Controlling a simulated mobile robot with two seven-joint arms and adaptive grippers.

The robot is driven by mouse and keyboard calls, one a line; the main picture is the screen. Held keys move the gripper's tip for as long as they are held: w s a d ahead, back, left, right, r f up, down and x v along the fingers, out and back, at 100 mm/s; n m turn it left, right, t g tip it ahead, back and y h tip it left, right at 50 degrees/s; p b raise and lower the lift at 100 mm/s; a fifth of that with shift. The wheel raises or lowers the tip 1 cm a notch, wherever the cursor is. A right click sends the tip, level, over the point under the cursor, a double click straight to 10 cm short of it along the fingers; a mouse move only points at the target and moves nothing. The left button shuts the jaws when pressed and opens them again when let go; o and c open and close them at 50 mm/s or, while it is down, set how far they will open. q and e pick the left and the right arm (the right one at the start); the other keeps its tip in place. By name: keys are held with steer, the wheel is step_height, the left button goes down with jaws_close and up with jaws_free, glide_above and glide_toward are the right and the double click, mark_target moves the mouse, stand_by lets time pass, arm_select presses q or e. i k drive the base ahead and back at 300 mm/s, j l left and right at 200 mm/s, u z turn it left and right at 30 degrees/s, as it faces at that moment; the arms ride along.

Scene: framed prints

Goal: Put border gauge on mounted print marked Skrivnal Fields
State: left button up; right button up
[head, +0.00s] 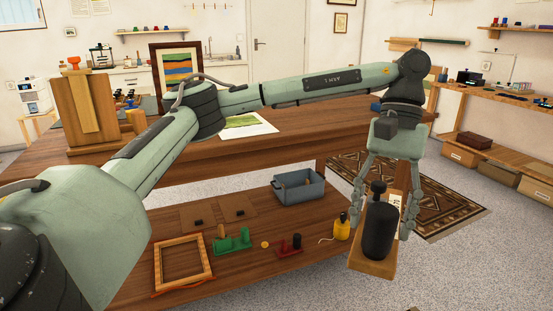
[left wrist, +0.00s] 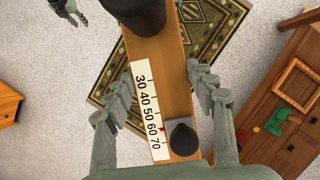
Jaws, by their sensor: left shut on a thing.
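My left gripper (head: 384,203) is shut on the border gauge (head: 372,264), a wooden bar with a large black knob. It hangs in the air past the right end of the workbench. In the left wrist view the gauge's white scale (left wrist: 149,112) reads 30 to 70, with a red mark, and the bar lies between the fingers (left wrist: 165,98). A mounted print (head: 247,126), green picture on white, lies flat on the workbench, partly behind my arm. Its marking cannot be read. A grey-green part at the wrist view's top left looks like my right gripper (left wrist: 70,9); its opening is unclear.
A framed print (head: 175,73) stands on the workbench (head: 290,127) beside a wooden stand (head: 86,110). The lower shelf holds an empty frame (head: 183,280), a grey bin (head: 299,187) and small tools. A patterned rug (head: 440,205) lies on open floor at right.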

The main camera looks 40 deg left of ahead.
mark_target(247, 129)
steer(key=i+u, duration=0.1)
steer(key=u, duration=1)
